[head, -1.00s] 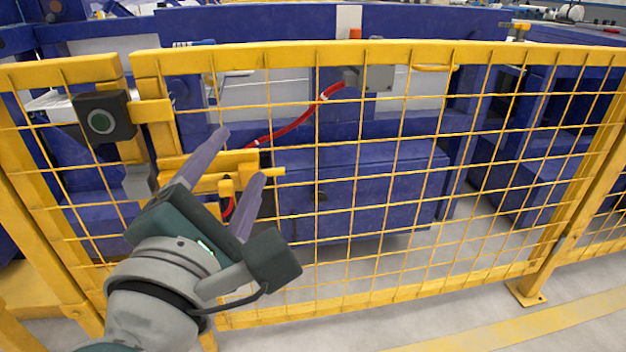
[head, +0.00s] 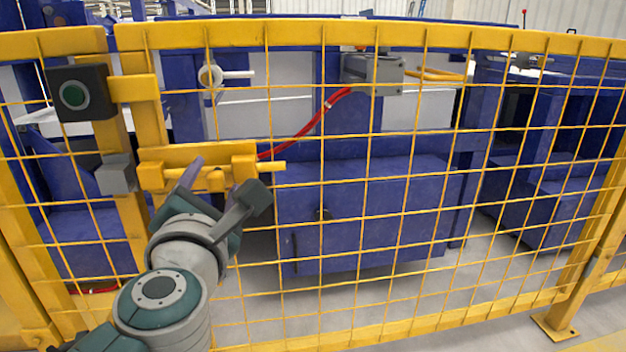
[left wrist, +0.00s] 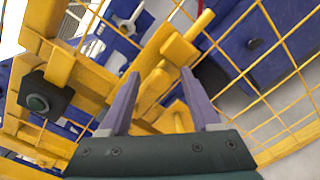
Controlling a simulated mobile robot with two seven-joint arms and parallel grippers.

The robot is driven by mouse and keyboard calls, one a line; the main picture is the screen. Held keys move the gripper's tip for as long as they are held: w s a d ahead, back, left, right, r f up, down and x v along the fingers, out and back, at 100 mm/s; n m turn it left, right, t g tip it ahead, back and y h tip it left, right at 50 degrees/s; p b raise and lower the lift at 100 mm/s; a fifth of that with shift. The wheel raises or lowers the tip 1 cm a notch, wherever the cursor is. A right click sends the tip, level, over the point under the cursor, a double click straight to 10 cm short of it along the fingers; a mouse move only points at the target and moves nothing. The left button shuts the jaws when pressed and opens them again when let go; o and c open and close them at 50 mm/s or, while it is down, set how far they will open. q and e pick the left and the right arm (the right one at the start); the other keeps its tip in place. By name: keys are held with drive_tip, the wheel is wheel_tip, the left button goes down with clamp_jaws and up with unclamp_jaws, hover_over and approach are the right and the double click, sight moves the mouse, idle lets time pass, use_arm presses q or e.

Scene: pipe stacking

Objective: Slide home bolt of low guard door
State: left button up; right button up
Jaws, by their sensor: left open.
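The low guard door is a yellow frame with wire mesh (head: 330,37). Its yellow bolt sits in a housing (head: 155,158) near the door's left edge. The bolt's rod (head: 272,167) sticks out to the right. A grey block (head: 116,175) on the left post is apart from the housing. My left gripper (head: 222,173) is open at the bolt, partly covering its lower side. In the left wrist view, the fingers (left wrist: 160,73) are on either side of the yellow bolt parts, and the rod end (left wrist: 202,22) shows beyond. Contact cannot be told. My right gripper is out of view.
A black box with a green button (head: 72,95) is on the left post. Behind the mesh are a blue cabinet (head: 370,210), a red hose (head: 310,125) and a grey box (head: 373,72). The floor to the right is clear.

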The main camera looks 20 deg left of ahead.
use_arm(q)
drive_tip(key=shift+w+a, duration=0.2)
drive_tip(key=shift+w, duration=0.15)
clamp_jaws()
idle(0.3)
idle(0.9)
